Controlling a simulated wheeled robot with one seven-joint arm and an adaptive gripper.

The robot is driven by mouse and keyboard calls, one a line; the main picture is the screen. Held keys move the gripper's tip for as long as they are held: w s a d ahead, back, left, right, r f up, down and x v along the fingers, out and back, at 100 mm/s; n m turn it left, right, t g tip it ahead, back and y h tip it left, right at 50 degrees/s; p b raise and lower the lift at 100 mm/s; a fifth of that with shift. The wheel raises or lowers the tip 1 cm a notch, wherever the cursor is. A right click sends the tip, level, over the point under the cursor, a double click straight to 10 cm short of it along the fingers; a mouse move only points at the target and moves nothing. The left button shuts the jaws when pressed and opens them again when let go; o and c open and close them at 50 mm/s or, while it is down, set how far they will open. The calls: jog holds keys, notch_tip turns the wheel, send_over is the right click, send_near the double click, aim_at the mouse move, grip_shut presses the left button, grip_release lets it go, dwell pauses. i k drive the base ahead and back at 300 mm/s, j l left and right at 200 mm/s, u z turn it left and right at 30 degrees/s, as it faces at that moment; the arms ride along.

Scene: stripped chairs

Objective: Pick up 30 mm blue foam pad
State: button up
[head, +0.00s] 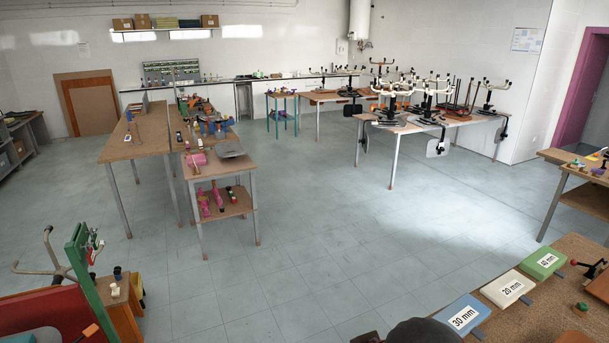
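The blue foam pad (464,303) lies at the bottom right of the head view, on a brown wooden bench top (520,318). It carries a white label reading "30 mm". A cream pad (507,283) labelled "20 mm" lies beyond it to the right, and a green pad (543,259) labelled "40 mm" lies farther along the same row. The near end of the blue pad is close to the picture's bottom edge. I cannot make out my gripper in this view.
A dark rounded shape (420,332) shows at the bottom edge, left of the blue pad. Small tools (590,268) lie on the bench to the right. A green-framed cart (82,265) stands at left. Tables with chair parts (405,122) stand farther back. The middle floor is clear.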

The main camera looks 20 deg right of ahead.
aim_at(463, 314)
jog(key=i+j+z, duration=0.1)
jog(key=i+z, duration=0.35)
jog(key=i+j+z, duration=0.15)
jog(key=z, duration=0.35)
jog(key=i+j+z, duration=0.3)
jog(key=z, duration=0.15)
jog(key=i+j+z, duration=0.2)
jog(key=j+z, duration=0.3)
jog(key=i+j+z, duration=0.15)
jog(key=j+z, duration=0.3)
jog(key=i+j+z, duration=0.15)
jog(key=j+z, duration=0.2)
jog(key=i+j+z, duration=0.1)
jog(key=j+z, duration=0.65)
jog(key=j, duration=0.15)
